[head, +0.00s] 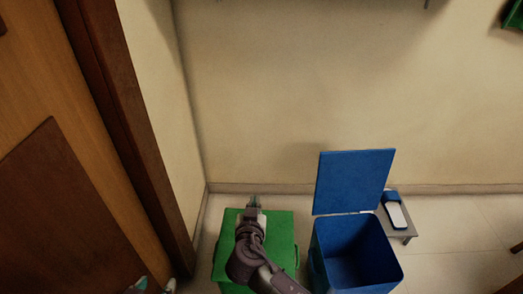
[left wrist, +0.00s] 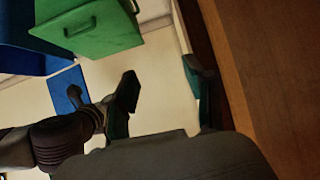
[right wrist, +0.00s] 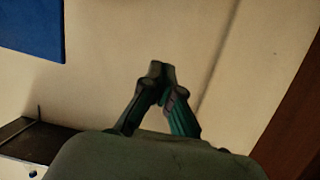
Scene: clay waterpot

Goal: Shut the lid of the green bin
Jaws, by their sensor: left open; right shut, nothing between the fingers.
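The green bin (head: 281,236) stands on the floor near the wall corner. Its lid looks flat and down over the top, with no opening showing; my right arm covers part of it. The bin's side with a handle shows in the left wrist view (left wrist: 110,32). My right gripper (head: 253,203) is shut and empty, over the far edge of the lid; I cannot tell whether it touches. It also shows in the right wrist view (right wrist: 161,70). My left gripper (head: 156,285) is open and empty, low and left of the bin, as the left wrist view (left wrist: 163,84) shows.
A blue bin (head: 318,258) stands right of the green one, its lid (head: 354,180) raised. A small grey table (head: 401,222) with a blue and white object (head: 396,212) stands behind it. A brown wooden door (head: 50,200) is at the left. Floor shows between door and green bin.

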